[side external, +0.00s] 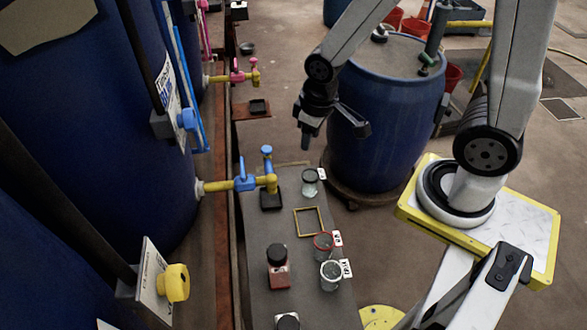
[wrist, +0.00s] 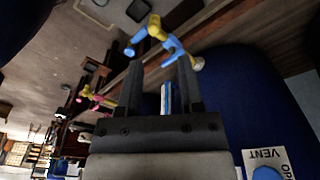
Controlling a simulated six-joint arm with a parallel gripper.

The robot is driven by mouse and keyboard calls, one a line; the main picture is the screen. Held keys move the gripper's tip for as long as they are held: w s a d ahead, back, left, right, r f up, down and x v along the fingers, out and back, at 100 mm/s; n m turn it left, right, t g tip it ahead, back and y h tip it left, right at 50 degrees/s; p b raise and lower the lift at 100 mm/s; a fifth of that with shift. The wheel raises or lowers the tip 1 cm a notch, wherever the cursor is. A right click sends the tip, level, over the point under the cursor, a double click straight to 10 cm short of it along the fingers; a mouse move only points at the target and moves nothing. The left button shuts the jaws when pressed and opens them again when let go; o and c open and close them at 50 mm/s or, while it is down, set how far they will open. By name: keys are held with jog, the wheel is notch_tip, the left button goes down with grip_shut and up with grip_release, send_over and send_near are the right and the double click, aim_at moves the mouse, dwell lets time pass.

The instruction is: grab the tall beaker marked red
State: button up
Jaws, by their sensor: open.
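The beaker with a red rim (side external: 323,246) stands on the bench (side external: 262,228) in the side external view. A tag stands at its right, too small to read. A beaker with a pale rim (side external: 331,275) is just in front of it, close by. My gripper (side external: 309,138) is in the air above the far end of the bench, well beyond the red-rimmed beaker and apart from it. In the wrist view my gripper (wrist: 160,75) shows two spread fingers with nothing between them. No beaker can be made out in the wrist view.
A dark-topped jar (side external: 311,183) stands at the bench's far end, with an empty yellow square frame (side external: 308,221) nearer. A blue-and-yellow tap (side external: 255,182) juts over the bench from the left vat. A blue drum (side external: 385,125) stands behind right.

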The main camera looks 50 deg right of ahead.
jog(key=w+a+f+n+g+h, duration=0.2)
jog(key=a+f+n+g, duration=0.15)
jog(key=f, duration=0.45)
jog(key=n+t+h, duration=0.7)
jog(key=n+h, duration=0.2)
jog(key=n, duration=0.9)
send_near(316, 239)
jog(key=shift+w+d, duration=0.25)
jog(key=shift+w, duration=0.05)
jog(key=shift+m+x, duration=0.25)
jog(key=shift+x, duration=1)
jog(key=shift+d, duration=0.1)
jog(key=shift+x, duration=2.5)
jog(key=shift+s, duration=0.1)
